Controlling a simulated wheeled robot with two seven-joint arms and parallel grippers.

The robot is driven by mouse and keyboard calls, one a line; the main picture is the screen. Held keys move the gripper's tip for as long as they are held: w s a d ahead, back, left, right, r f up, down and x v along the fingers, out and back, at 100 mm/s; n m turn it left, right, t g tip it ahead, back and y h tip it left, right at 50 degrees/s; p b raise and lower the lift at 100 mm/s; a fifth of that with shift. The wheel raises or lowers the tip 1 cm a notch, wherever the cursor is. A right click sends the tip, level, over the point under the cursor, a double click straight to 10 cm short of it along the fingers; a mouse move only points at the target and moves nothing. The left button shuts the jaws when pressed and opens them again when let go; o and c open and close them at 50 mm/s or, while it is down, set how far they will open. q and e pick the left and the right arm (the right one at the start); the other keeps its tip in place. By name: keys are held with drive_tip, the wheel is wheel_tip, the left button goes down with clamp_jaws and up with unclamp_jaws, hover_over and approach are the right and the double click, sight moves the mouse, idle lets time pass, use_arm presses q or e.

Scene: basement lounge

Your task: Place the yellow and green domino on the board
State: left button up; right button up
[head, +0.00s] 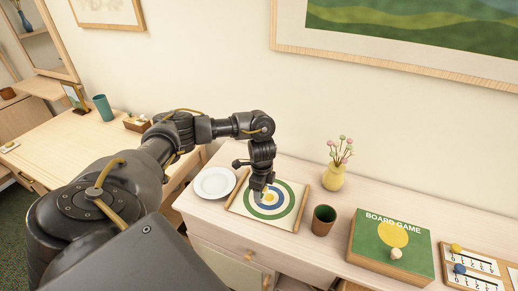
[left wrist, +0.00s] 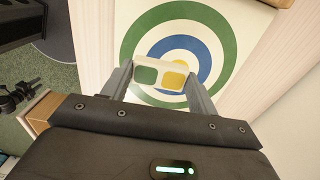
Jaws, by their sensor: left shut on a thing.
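The board (head: 289,219) is a pale sheet with green, blue and yellow rings and wooden rods at its sides, lying on the light wooden cabinet. It also fills the top of the left wrist view (left wrist: 118,50). My left gripper (head: 263,190) is over the board's left-centre part, pointing down. In the left wrist view its two fingers (left wrist: 160,82) are shut on the yellow and green domino (left wrist: 159,75), a white tile with one green and one yellow square. Whether the domino touches the board I cannot tell. My right gripper is in neither view.
A white plate (head: 215,183) lies left of the board. A dark green cup (head: 323,220) stands just right of it, with a yellow flower vase (head: 334,177) behind. A green board game box (head: 368,252) and scoring boards (head: 480,273) are farther right.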

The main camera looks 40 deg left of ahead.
use_arm(q)
drive_tip(key=shift+w+a+f, duration=0.1)
drive_tip(key=shift+a+f, duration=0.3)
drive_tip(key=shift+f, duration=0.1)
drive_tip(key=shift+a+f, duration=0.25)
drive_tip(key=shift+f, duration=0.05)
drive_tip(key=shift+f+b, duration=0.45)
drive_tip(key=shift+f, duration=1.05)
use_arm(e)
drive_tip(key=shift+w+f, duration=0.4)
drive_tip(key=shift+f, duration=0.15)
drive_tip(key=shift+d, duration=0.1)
use_arm(q)
drive_tip(key=o, duration=1)
drive_tip(key=shift+f, duration=0.1)
drive_tip(key=shift+c, duration=0.2)
wheel_tip(320, 180, up, 11)
drive_tip(key=p, duration=0.2)
drive_tip(key=shift+p, duration=0.35)
drive_tip(key=shift+r, duration=0.65)
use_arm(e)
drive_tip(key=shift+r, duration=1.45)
